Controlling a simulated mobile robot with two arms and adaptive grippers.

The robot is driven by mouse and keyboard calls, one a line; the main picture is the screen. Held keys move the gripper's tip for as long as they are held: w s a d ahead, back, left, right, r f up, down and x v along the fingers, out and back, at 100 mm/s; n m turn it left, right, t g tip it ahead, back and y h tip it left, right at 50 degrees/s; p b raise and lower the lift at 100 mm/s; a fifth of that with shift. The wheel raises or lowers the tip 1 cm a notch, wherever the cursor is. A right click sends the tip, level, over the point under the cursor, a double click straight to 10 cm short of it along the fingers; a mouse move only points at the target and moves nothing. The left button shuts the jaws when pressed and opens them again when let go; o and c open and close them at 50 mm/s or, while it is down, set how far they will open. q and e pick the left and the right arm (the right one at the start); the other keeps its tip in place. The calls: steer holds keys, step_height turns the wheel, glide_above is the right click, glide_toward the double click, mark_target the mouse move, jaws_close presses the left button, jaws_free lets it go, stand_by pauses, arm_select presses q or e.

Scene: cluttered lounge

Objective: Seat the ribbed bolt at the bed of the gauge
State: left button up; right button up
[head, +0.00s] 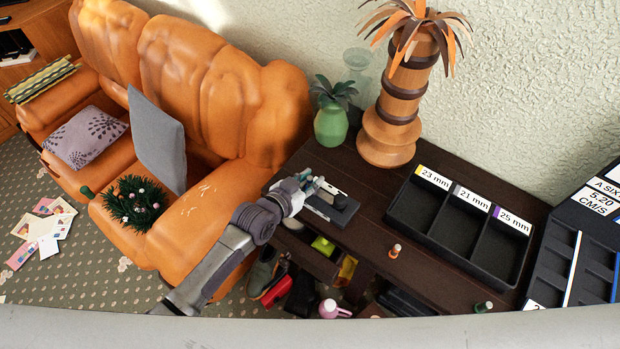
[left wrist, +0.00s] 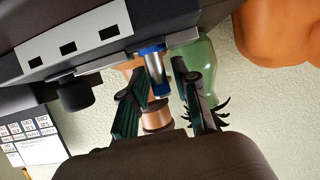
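The gauge (head: 322,207) is a dark block with a light strip and a black knob on the dark table. In the left wrist view, which is turned over, the gauge (left wrist: 110,32) fills the top left, with a light plate bearing black squares. My left gripper (head: 311,184) is over the gauge. In the left wrist view its fingers (left wrist: 165,80) close around a silver bolt with blue bands (left wrist: 155,64), whose far end is at the gauge's edge. Whether it touches the bed is hard to tell. My right gripper is not in view.
A black tray (head: 455,222) labelled 23, 21 and 25 mm stands to the right, with a dark sloped rack (head: 580,250) beyond. A small orange-topped piece (head: 394,251) and a green-topped one (head: 483,307) stand near the front edge. A green vase (head: 331,125) and wooden vase (head: 388,135) stand behind.

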arm_select(q)
steer(key=shift+o, duration=0.6)
steer(key=v, duration=1.2)
steer(key=shift+f, duration=0.1)
